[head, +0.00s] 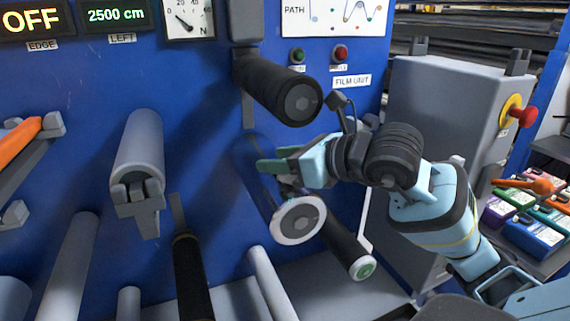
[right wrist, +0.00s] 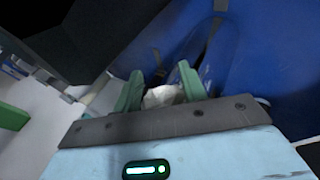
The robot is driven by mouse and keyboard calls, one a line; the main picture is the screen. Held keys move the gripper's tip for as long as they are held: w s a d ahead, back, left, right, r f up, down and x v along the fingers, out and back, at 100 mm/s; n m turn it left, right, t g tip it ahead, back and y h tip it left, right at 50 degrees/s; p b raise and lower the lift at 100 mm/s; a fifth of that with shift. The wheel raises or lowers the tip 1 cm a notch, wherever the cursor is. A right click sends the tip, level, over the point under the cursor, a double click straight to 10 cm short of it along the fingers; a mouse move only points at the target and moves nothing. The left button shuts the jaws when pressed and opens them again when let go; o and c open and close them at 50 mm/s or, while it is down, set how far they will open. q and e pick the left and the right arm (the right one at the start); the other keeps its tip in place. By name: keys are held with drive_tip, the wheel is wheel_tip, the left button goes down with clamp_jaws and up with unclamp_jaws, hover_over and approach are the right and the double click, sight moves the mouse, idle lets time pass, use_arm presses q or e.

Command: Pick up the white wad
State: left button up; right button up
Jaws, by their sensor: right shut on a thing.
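The white wad (right wrist: 163,97) shows in the right wrist view as a crumpled pale lump between the two green fingers of my right gripper (right wrist: 160,92). The gripper is shut on it. In the head view my right gripper (head: 272,166) reaches in from the right among the rollers, below the upper black roller, and its fingers point left. The wad cannot be made out in the head view. My left gripper is not in view.
The upper black roller (head: 280,90) is just above my right gripper. A white-rimmed roller (head: 299,220) and a black roller with a green hub (head: 346,248) lie just below. A grey control box (head: 440,110) with a red button stands at right.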

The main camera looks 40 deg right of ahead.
drive_tip(key=shift+r, duration=0.1)
drive_tip(key=shift+r, duration=0.45)
drive_tip(key=shift+s+d+r, duration=0.1)
drive_tip(key=shift+r, duration=0.15)
drive_tip(key=s, duration=0.1)
drive_tip(key=s+d+b, duration=0.1)
drive_tip(key=s, duration=0.2)
drive_tip(key=shift+s+d+f+b, duration=0.25)
drive_tip(key=shift+s+d+b, duration=0.1)
drive_tip(key=b, duration=0.1)
drive_tip(key=s+b, duration=0.1)
drive_tip(key=b, duration=0.1)
drive_tip(key=shift+d+f, duration=0.25)
drive_tip(key=shift+d, duration=0.05)
use_arm(q)
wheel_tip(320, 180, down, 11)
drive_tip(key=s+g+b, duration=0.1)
drive_tip(key=b, duration=0.6)
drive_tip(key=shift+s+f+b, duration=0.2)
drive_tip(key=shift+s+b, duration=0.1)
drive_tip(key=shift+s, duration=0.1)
use_arm(e)
drive_tip(key=v, duration=0.3)
drive_tip(key=f+v, duration=0.1)
drive_tip(key=v, duration=0.3)
drive_tip(key=f+v, duration=0.1)
drive_tip(key=v, duration=0.3)
drive_tip(key=shift+s+d+f, duration=0.1)
drive_tip(key=shift+s+f, duration=0.05)
drive_tip(key=shift+s, duration=0.4)
